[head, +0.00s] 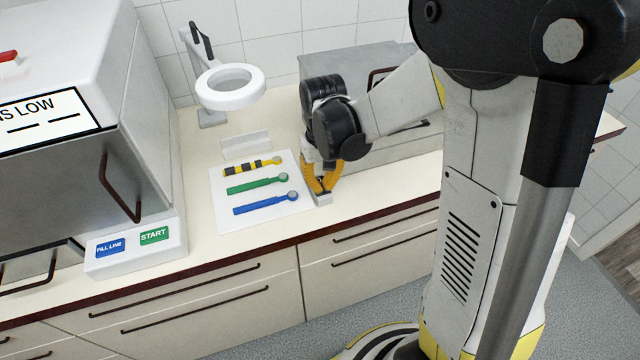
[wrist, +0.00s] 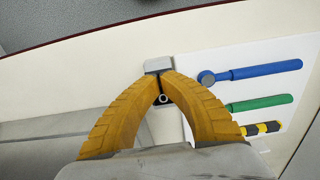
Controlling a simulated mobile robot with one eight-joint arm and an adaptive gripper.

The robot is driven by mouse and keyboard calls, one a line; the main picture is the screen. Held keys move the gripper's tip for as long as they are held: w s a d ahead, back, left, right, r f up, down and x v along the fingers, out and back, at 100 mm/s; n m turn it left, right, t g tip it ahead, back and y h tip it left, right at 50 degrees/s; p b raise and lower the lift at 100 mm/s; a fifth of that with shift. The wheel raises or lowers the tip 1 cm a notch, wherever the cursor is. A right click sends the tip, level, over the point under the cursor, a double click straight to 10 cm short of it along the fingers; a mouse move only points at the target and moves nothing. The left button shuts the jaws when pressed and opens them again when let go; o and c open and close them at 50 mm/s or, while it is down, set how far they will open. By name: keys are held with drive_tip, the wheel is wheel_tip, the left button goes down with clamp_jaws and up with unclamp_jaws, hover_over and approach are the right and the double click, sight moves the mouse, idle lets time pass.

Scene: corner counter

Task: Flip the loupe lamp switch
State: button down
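The loupe lamp is a white ring head (head: 230,88) on a pale stand at the back of the counter, against the tiled wall. A dark lever-like part (head: 201,40) shows at the top of the stand. I cannot tell which part is the switch. My gripper (head: 322,190) is low over the counter, to the right and in front of the lamp, clearly apart from it. Its curved yellow fingers come together at the tips (wrist: 160,76). A small grey block (wrist: 158,63) shows right at the tips. I cannot tell whether they touch it. The lamp is out of the wrist view.
A white mat (head: 226,206) with yellow-black, green and blue handled tools lies left of my gripper. A grey metal box (head: 345,62) stands behind my arm. A large white and steel machine (head: 80,160) fills the left. Bare counter lies along the front edge.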

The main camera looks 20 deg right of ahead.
drive_tip(key=shift+r+p, duration=2.65)
drive_tip(key=shift+r, duration=0.85)
drive_tip(key=shift+s+r, duration=0.1)
drive_tip(key=shift+r, duration=0.15)
drive_tip(key=s+r+t+b, duration=0.1)
drive_tip(key=s+r+t, duration=0.6)
drive_tip(key=s+r, duration=0.4)
drive_tip(key=shift+s+r, duration=0.15)
drive_tip(key=shift+s, duration=0.6)
